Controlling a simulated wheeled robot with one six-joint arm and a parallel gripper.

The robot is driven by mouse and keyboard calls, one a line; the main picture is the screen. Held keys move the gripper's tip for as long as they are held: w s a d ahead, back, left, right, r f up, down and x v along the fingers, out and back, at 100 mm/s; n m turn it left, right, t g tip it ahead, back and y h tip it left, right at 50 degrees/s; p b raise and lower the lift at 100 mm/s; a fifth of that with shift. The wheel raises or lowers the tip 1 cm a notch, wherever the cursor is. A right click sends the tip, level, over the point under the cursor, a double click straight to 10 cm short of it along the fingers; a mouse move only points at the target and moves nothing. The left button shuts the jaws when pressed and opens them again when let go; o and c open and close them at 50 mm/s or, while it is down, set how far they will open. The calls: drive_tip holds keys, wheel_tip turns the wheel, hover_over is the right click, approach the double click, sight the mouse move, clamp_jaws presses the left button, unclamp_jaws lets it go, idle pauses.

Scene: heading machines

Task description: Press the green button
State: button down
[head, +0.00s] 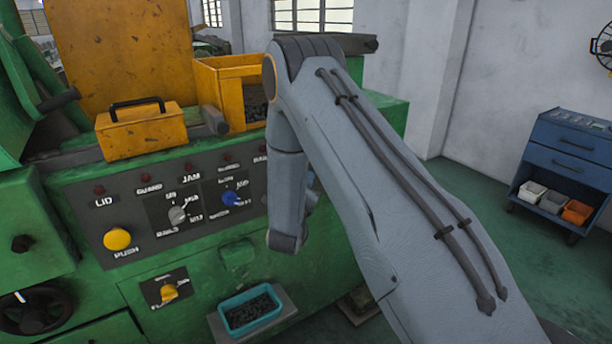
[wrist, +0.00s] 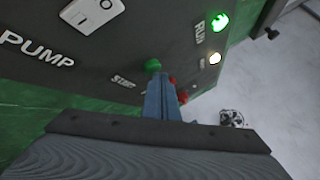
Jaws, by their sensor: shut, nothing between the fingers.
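The green button (wrist: 153,65) shows in the wrist view on a dark panel, just beyond the fingertips, near the word START. My gripper (wrist: 157,82) is shut and empty, its fingers pointing at the panel. The fingertips overlap the lower edge of the button in the picture; I cannot tell whether they touch it. In the head view my arm hides both the green button and my gripper.
A red button (wrist: 182,97) is close to the right of my fingers. A lit green lamp (wrist: 219,22), a lit white lamp (wrist: 214,58) and a PUMP switch (wrist: 92,14) share the panel. The head view shows a yellow push button (head: 117,238) and a teal bin (head: 249,310).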

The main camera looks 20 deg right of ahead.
drive_tip(key=shift+s, duration=0.2)
drive_tip(key=shift+s+d+p, duration=0.25)
drive_tip(key=shift+s+d, duration=0.05)
drive_tip(key=shift+s, duration=0.65)
drive_tip(key=shift+s+d+p, duration=0.3)
drive_tip(key=shift+s, duration=0.6)
drive_tip(key=shift+s+d+p, duration=0.25)
drive_tip(key=shift+s+d, duration=0.05)
drive_tip(key=shift+s, duration=0.65)
drive_tip(key=s+a+n+g+y+b, duration=0.2)
drive_tip(key=s+a+n+g+y, duration=0.6)
drive_tip(key=n, duration=1.1)
drive_tip(key=s+r+n+g, duration=0.1)
drive_tip(key=s+n+g, duration=0.2)
drive_tip(key=s+n, duration=0.3)
drive_tip(key=s+d+r+n+g+y+b, duration=0.1)
drive_tip(key=s+n+g, duration=0.2)
drive_tip(key=s+n, duration=0.4)
drive_tip(key=s, duration=0.9)
drive_tip(key=shift+s+r+g, duration=0.2)
drive_tip(key=shift+r+g, duration=0.05)
drive_tip(key=shift+g, duration=0.15)
